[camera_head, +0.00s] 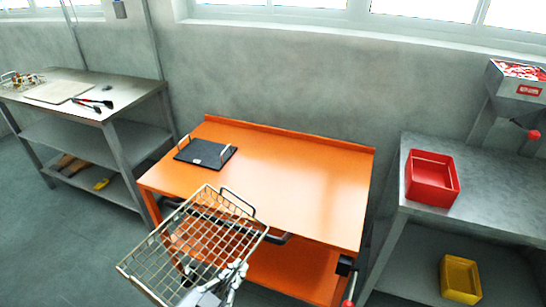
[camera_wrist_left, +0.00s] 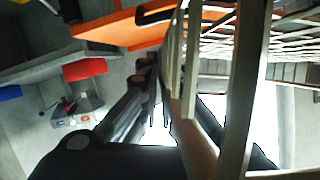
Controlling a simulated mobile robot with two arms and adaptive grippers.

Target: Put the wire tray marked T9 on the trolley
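A wire tray (camera_head: 190,245) with a wire handle at its far end hangs tilted in front of the orange trolley (camera_head: 300,190), its far corner overlapping the trolley's front edge in the head view. I cannot read a T9 mark on it. My left gripper (camera_head: 236,272) is at the tray's near right edge and appears shut on its rim. In the left wrist view the tray's wires (camera_wrist_left: 255,80) run close past the dark fingers, with the orange trolley (camera_wrist_left: 120,28) behind. The right gripper is not in view.
A dark flat tray with two handles (camera_head: 205,153) lies on the trolley's left part; the middle and right of its top are bare. A steel bench (camera_head: 150,85) stands left. A grey bench (camera_head: 490,215) with a red bin (camera_head: 432,178) stands right, a yellow bin (camera_head: 460,280) below.

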